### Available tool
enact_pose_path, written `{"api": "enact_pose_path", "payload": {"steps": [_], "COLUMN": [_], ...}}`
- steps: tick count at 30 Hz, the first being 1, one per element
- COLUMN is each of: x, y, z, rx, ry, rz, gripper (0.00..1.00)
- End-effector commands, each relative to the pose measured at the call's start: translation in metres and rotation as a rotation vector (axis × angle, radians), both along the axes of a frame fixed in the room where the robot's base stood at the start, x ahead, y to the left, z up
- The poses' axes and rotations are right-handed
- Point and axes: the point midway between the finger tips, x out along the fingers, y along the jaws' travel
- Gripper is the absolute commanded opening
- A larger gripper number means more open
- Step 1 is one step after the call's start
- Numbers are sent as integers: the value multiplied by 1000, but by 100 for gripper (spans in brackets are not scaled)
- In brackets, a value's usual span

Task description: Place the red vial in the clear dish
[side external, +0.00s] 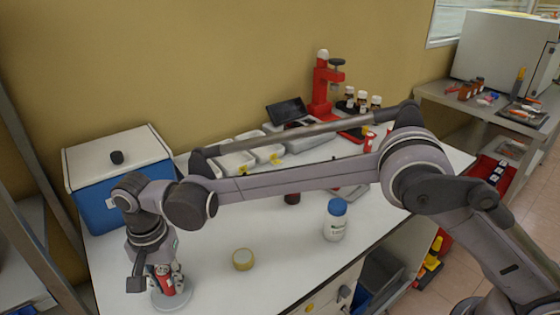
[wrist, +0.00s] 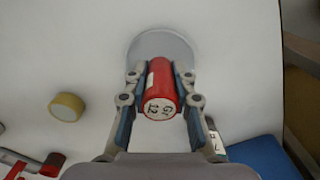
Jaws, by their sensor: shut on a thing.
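The red vial (side external: 164,281) is held between the fingers of my gripper (side external: 167,274) at the front left of the table. In the wrist view, the red vial (wrist: 161,98) has a white labelled end facing the camera, and my gripper (wrist: 160,76) is shut on its sides. The clear dish (side external: 184,299) lies below the vial in the side view. In the wrist view, the clear dish (wrist: 148,43) is a pale disc behind the vial's far end. Whether the vial touches the dish is not clear.
A yellowish round roll (side external: 243,259) lies right of the dish. A blue box with a white lid (side external: 122,190) stands behind my gripper. A white bottle with a blue cap (side external: 335,222) stands farther right. White trays (side external: 236,163) sit at the back. White tabletop around the dish is clear.

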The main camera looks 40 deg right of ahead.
Motion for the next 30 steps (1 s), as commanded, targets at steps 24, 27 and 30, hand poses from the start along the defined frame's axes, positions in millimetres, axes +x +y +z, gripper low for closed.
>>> {"api": "enact_pose_path", "payload": {"steps": [24, 27, 30], "x": [0, 0, 0], "y": [0, 0, 0], "z": [-3, 3, 17], "rx": [0, 0, 0], "ry": [0, 0, 0], "rz": [0, 0, 0], "gripper": [48, 48, 48]}}
